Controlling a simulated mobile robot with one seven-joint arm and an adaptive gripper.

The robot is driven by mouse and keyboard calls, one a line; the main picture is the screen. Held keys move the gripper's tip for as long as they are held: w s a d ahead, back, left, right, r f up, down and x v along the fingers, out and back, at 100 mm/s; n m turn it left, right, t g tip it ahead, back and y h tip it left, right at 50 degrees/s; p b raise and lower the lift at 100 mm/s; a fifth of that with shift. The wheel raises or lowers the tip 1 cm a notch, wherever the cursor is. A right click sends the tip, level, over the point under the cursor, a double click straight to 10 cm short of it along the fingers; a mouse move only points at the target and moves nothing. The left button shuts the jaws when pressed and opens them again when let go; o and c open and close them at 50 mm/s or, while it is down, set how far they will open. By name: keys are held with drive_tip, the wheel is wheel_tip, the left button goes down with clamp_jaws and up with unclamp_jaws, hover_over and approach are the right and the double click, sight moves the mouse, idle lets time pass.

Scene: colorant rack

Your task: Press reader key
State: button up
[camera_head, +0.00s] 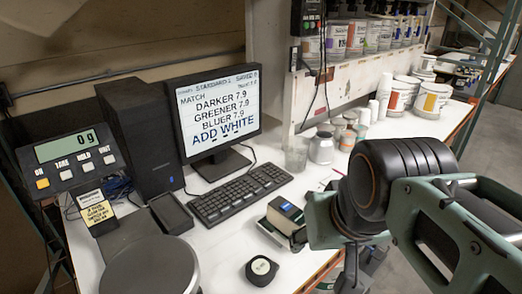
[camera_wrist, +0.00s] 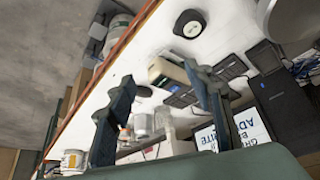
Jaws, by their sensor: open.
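The reader (camera_head: 285,215) is a small boxy device with a dark top and a small lit screen, lying on the white bench in front of the keyboard. It also shows in the wrist view (camera_wrist: 170,72), with a cream side. Its key is too small to make out. My gripper (camera_wrist: 162,77) is open and empty in the wrist view, its two dark fingers spread apart. The reader appears between and beyond the fingertips, not touching them. In the head view my arm comes in from the right, and the fingers are mostly hidden below it.
The keyboard (camera_head: 240,192) and monitor (camera_head: 218,115) stand behind the reader. The scale plate (camera_head: 150,268) is at lower left. A glass beaker (camera_head: 296,153) and several cans are behind. Bare bench surrounds the tape measure.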

clamp_jaws()
idle(1.4)
